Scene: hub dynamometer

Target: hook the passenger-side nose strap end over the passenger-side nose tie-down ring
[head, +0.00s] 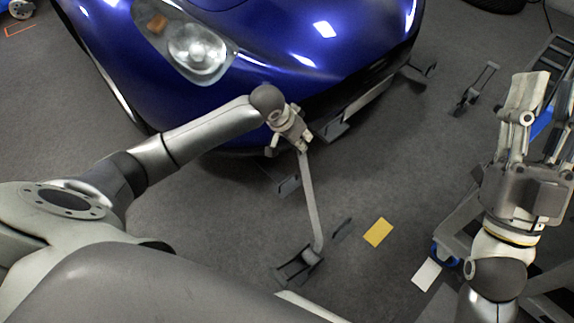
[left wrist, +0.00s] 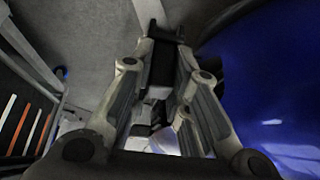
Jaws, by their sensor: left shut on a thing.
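My left gripper (head: 303,143) is at the blue car's (head: 290,45) front bumper, shut on the upper end of a grey strap (head: 311,200). The strap runs down, nearly straight, to a dark floor anchor (head: 300,265). In the left wrist view a dark piece (left wrist: 163,62) sits between the fingers of the left gripper (left wrist: 160,75). I cannot make out the tie-down ring clearly; my left gripper and the bumper may hide it. My right gripper (head: 526,95) is at the right, apart from the strap, with its fingers pointing up; its opening is unclear.
A yellow card (head: 378,232) and a white card (head: 427,274) lie on the grey floor. Another floor anchor (head: 477,90) stands right of the car. Dark frame parts (head: 557,75) stand at the far right. The floor between strap and right arm is mostly clear.

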